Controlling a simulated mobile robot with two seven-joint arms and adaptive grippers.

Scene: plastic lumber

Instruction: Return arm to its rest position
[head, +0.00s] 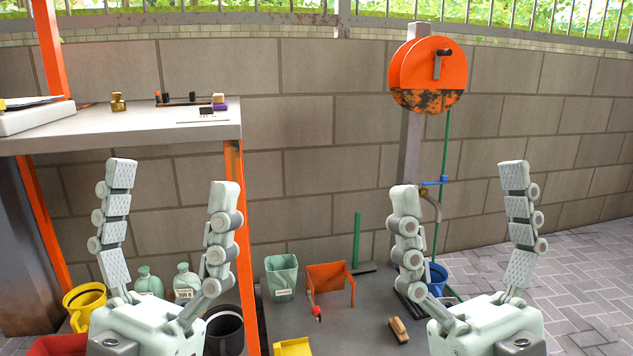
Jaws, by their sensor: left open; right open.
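My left gripper (173,176) is at the lower left of the head view. Its two jointed fingers point up and stand wide apart, with nothing between them. My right gripper (458,182) is at the lower right, also pointing up with its fingers spread and empty. Both grippers are pale grey-green and sit at about the same height. Neither visibly holds anything. The lower parts of both arms are outside the view.
A grey shelf (60,132) on orange posts stands at left, with small items on top. Below are a yellow bucket (84,303), green jugs, a green bin (281,278), an orange dustpan-like item (331,283), a brush (398,330) and a blue bucket (437,277). A hose reel (420,75) stands by the wall.

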